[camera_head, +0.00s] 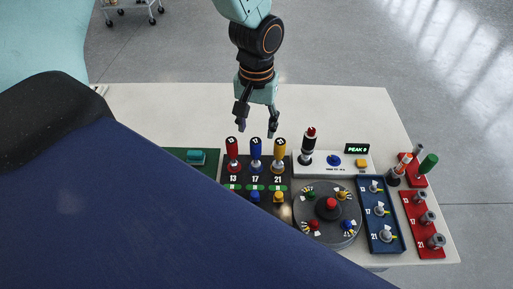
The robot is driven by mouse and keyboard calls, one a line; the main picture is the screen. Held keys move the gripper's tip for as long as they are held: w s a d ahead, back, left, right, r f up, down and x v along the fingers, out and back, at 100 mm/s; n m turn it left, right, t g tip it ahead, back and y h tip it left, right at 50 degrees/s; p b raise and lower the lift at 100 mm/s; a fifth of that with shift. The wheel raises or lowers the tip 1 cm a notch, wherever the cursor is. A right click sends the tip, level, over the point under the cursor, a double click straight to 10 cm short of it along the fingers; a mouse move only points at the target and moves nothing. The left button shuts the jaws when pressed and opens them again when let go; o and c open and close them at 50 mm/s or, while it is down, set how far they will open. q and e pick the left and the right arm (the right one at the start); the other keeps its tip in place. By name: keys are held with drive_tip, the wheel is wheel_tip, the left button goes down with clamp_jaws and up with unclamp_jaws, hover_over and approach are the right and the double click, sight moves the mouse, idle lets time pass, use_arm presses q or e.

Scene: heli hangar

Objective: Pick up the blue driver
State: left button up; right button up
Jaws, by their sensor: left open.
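The blue driver (255,150) stands upright in a dark rack (237,198), in the middle slot marked 17. A red driver (232,150) stands to its left at 13 and a yellow driver (279,153) to its right at 21. My left gripper (256,124) is open and empty, fingers pointing down. In the picture it is just above the blue driver's handle, with the fingers to either side; no contact shows. The exact height gap cannot be told. My right gripper is not in view.
A large dark blue shape hides the lower left. The table behind is clear.

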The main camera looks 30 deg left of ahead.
sight(255, 141)
use_arm(q)
drive_tip(key=f, duration=0.6)
drive_tip(key=shift+s+f+b, duration=0.2)
drive_tip(key=shift+f+b, duration=0.1)
drive_tip(key=shift+b, duration=0.1)
drive_tip(key=shift+w+f, duration=0.1)
drive_tip(key=shift+f, duration=0.15)
drive_tip(key=shift+c, duration=0.8)
drive_tip(key=c, duration=0.6)
clamp_jaws()
